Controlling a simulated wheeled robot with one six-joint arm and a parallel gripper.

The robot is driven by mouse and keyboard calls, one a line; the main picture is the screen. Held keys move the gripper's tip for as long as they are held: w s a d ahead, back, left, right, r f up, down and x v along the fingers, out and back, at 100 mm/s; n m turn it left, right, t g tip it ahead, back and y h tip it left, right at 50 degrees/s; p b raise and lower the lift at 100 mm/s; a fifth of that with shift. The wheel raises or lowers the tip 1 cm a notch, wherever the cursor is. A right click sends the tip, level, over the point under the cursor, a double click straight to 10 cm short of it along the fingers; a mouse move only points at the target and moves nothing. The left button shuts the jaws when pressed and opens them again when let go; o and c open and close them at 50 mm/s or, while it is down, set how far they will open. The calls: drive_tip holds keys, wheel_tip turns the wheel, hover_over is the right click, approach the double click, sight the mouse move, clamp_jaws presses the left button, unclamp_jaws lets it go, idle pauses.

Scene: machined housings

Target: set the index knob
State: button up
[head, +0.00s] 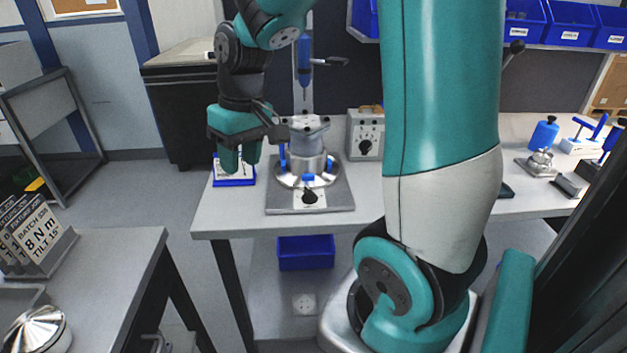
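A black index knob (309,194) sits on a pale dial plate at the front of the fixture (342,199) on the workbench. Its pointer is too small to read. A metal housing (308,135) stands upright on the fixture's round base, with blue clamps around it. My gripper (240,162) hangs to the left of the housing, above and left of the knob, apart from it. Its two teal fingers point down with a small gap between them, and nothing shows in the gap. A second black knob (365,147) is on a grey box behind right of the fixture.
A blue-edged tray (234,182) lies below my gripper. A blue screwdriver (304,62) hangs above the housing. My arm covers the bench's middle right. Batch cards reading 8 N m, TILT 15 (38,235) stand on the left table, near a shiny metal part (38,331).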

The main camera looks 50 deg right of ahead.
drive_tip(key=d+m+h+p, duration=0.1)
drive_tip(key=d+m, duration=0.3)
drive_tip(key=d, duration=1)
drive_tip(key=m+g, duration=0.1)
approach(311, 192)
wheel_tip(311, 192, down, 10)
drive_tip(key=shift+a+r+p, duration=0.1)
drive_tip(key=shift+r+p, duration=0.1)
drive_tip(key=shift+p, duration=1)
clamp_jaws()
